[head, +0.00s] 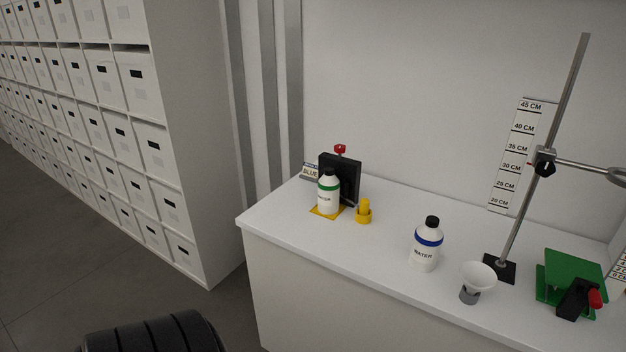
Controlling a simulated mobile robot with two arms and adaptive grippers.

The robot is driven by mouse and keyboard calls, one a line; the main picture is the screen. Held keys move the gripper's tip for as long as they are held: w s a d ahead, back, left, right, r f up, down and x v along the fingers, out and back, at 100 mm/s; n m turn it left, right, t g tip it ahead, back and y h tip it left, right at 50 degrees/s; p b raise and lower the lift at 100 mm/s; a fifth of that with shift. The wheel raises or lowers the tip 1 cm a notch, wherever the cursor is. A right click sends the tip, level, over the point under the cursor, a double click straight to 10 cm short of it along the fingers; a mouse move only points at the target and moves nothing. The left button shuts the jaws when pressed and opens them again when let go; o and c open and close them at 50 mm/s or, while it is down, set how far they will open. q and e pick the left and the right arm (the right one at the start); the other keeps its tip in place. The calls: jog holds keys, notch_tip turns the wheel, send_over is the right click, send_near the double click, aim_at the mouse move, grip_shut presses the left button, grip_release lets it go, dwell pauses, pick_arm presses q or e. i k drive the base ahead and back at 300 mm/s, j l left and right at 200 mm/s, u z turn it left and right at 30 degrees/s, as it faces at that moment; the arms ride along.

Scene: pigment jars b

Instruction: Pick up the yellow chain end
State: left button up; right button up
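A small yellow piece (363,214) stands on the white counter, right of the green-banded bottle; it has an upright post on a wider round base. It is the only loose yellow piece I see, and I cannot make out a chain or tell whether it is the yellow chain end. A flat yellow pad (319,212) lies under the green-banded bottle. Neither of my grippers shows in the head view.
Near the yellow piece stand a green-banded bottle (328,197) and a black upright block (350,177) with a red knob. To the right are a blue-banded bottle (425,249), a white funnel (479,275), a metal stand (556,95) and a green device (572,272).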

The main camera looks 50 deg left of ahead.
aim_at(365, 202)
jog(key=u, duration=1.4)
